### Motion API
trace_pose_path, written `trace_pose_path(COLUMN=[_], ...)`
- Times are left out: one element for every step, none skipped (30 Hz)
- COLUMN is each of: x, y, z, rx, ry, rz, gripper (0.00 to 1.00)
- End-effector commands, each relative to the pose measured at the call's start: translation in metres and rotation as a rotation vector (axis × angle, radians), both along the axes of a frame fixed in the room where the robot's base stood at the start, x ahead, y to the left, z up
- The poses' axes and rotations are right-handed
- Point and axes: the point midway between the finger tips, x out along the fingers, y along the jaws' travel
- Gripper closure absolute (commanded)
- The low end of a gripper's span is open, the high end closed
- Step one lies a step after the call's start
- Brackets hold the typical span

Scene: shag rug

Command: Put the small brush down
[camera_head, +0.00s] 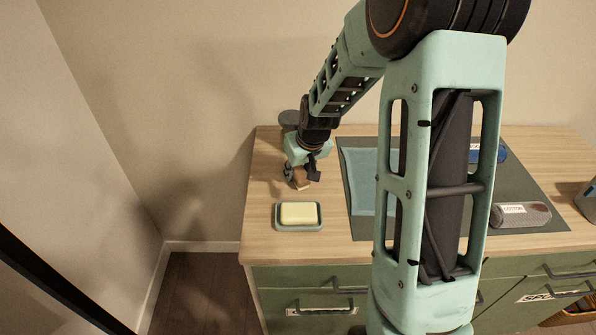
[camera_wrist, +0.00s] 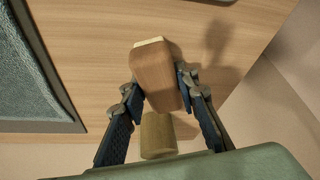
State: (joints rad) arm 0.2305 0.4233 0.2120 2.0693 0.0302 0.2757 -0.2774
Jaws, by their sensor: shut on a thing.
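My gripper (camera_head: 302,176) is over the left part of the wooden counter, behind the soap dish. It points down and is shut on the small brush (camera_head: 301,184), a brown wooden block. In the wrist view the brush (camera_wrist: 156,75) sits between the two dark blue fingers of my gripper (camera_wrist: 157,88), with a pale strip at its far end. A short tan cylinder (camera_wrist: 157,136) shows below the block; whether it belongs to the brush I cannot tell. The brush is close to the counter top; whether it touches I cannot tell.
A dish with yellow soap (camera_head: 299,213) stands in front of my gripper. To the right lie a dark mat (camera_head: 535,180), a blue-grey cloth (camera_head: 362,178) and a grey case labelled COTTON (camera_head: 521,216). Bare counter (camera_head: 262,180) lies left of my gripper; the wall is behind.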

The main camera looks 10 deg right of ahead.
Motion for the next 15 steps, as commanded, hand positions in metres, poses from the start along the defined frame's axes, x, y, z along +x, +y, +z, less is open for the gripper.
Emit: trace_pose_path(x=[0.0, 0.0, 0.0, -0.0001, -0.0001, -0.0002, -0.0002, -0.0002, -0.0002, -0.0002, -0.0003, -0.0003, -0.0003, -0.0003, -0.0003], y=[0.0, -0.0001, 0.0, 0.0, 0.0, 0.0, 0.0, 0.0, 0.0, 0.0, -0.0001, -0.0001, -0.0001, -0.0001, -0.0001], z=[-0.0029, -0.004, -0.0034, -0.0028, -0.0028, -0.0028, -0.0028, -0.0028, -0.0028, -0.0028, -0.0027, -0.0027, -0.0027, -0.0027, -0.0024], rx=[0.0, 0.0, 0.0, 0.0, 0.0, 0.0, 0.0, 0.0, 0.0, 0.0, 0.0, 0.0, 0.0, 0.0, 0.0], ry=[0.0, 0.0, 0.0, 0.0, 0.001, 0.001, 0.001, 0.001, 0.001, 0.001, 0.001, 0.001, 0.001, 0.001, 0.001], rz=[0.0, 0.0, 0.0, 0.0, 0.0, 0.0, 0.0, 0.0, 0.0, 0.0, 0.0, 0.0, 0.0, 0.0, 0.0], gripper=[0.92, 0.92, 0.7, 0.67, 0.63, 0.59, 0.56, 0.55, 0.55, 0.55, 0.55, 0.55, 0.55, 0.55, 0.55])
